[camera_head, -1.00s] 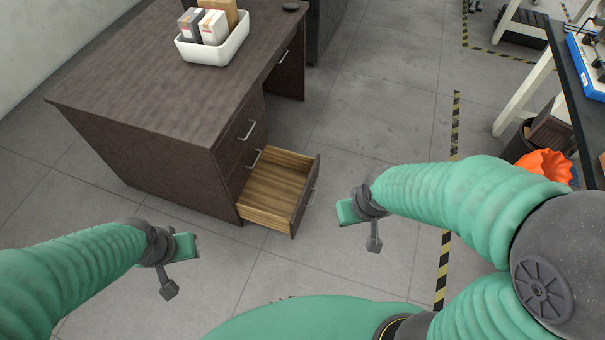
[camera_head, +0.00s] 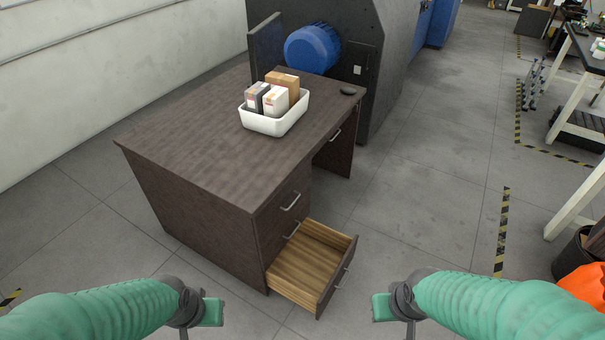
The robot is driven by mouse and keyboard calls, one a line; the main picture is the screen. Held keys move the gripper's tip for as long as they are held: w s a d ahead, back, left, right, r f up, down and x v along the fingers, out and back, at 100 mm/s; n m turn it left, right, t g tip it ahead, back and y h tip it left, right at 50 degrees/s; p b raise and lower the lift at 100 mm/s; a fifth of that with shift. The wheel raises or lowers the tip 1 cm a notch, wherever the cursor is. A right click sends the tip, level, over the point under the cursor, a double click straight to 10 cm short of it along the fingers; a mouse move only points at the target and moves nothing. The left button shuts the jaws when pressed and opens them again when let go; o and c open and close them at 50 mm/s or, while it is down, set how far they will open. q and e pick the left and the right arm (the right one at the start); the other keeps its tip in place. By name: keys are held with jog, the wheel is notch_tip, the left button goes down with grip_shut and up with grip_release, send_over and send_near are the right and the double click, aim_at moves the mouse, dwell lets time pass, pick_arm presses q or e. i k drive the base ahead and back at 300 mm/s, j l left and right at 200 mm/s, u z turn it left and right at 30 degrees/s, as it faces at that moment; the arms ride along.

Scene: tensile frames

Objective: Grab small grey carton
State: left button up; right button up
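A small grey carton (camera_head: 257,91) stands in a white bin (camera_head: 266,125) on top of the brown desk (camera_head: 200,140). A white carton (camera_head: 275,99) stands beside it and a brown carton (camera_head: 287,84) stands behind. The bin wall hides the grey carton's lower part. My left gripper (camera_head: 207,314) is low at the left, in front of the desk and well away from the bin. My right gripper (camera_head: 388,310) is low at the right, near the open drawer. No object shows in either gripper, but their finger gaps are not clear.
An open, empty wooden drawer (camera_head: 308,262) sticks out from the desk's front. A dark mouse-like object (camera_head: 348,90) lies near the desk's far right corner. A large dark machine with a blue motor (camera_head: 312,48) stands behind.

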aim_at(255, 96)
jog(key=i+l+z, duration=0.1)
jog(key=l, duration=0.25)
jog(key=i+l+z, duration=0.1)
jog(key=l, duration=0.2)
jog(key=i+l+z, duration=0.1)
jog(key=l, duration=0.25)
jog(key=i+l+z, duration=0.2)
jog(key=i+l, duration=0.2)
jog(key=i, duration=0.15)
jog(key=i+l+z, duration=0.15)
jog(key=i+l, duration=0.15)
jog(key=i, duration=0.25)
jog(key=i+l+z, duration=0.2)
jog(key=i, duration=0.4)
jog(key=i+l+z, duration=0.15)
jog(key=i, duration=0.4)
jog(key=i+u, duration=0.65)
jog(key=u, duration=0.2)
jog(key=i+l+u, duration=0.25)
jog(key=u, duration=0.2)
jog(key=i+l, duration=0.05)
